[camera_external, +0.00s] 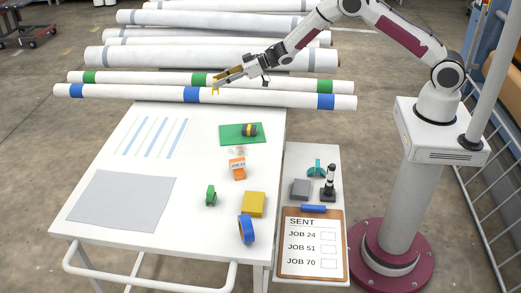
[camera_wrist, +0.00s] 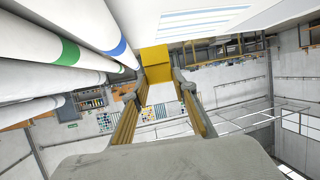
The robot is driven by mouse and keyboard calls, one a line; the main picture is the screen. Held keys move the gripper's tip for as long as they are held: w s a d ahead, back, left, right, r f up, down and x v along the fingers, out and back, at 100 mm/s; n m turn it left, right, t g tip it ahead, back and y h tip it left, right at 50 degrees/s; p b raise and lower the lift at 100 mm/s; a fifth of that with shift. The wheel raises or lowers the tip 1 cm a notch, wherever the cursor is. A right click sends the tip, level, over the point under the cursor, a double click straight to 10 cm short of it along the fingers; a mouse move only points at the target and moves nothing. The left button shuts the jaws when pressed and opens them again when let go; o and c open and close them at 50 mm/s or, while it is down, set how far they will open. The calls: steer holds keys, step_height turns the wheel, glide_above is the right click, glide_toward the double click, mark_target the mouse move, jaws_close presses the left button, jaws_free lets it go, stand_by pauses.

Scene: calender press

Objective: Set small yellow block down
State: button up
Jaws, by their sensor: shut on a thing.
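My gripper (camera_external: 222,79) is at the far end of the table, in front of the striped rolls and above the tabletop's back edge. In the wrist view its two fingers with yellow inner faces (camera_wrist: 157,78) close in on the small yellow block (camera_wrist: 155,56), which sits at the fingertips. In the external view only a small bit of yellow (camera_external: 215,91) shows at the tips, so the block's outline is unclear there. A larger yellow block (camera_external: 254,203) lies on the white table (camera_external: 150,145), far from my gripper.
White rolls with green and blue bands (camera_external: 130,92) lie close behind the table. A clipboard (camera_external: 312,268) lies right.

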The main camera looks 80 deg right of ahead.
steer(key=a+n+g+y, duration=0.1)
steer(key=a+n+y, duration=0.1)
steer(key=a, duration=2.4)
steer(key=shift+a+r+y, duration=0.15)
steer(key=shift+a+y, duration=0.15)
steer(key=shift+a, duration=0.05)
steer(key=shift+f, duration=3.15)
steer(key=shift+f, duration=0.1)
steer(key=shift+f, duration=1.75)
steer(key=shift+f, duration=0.15)
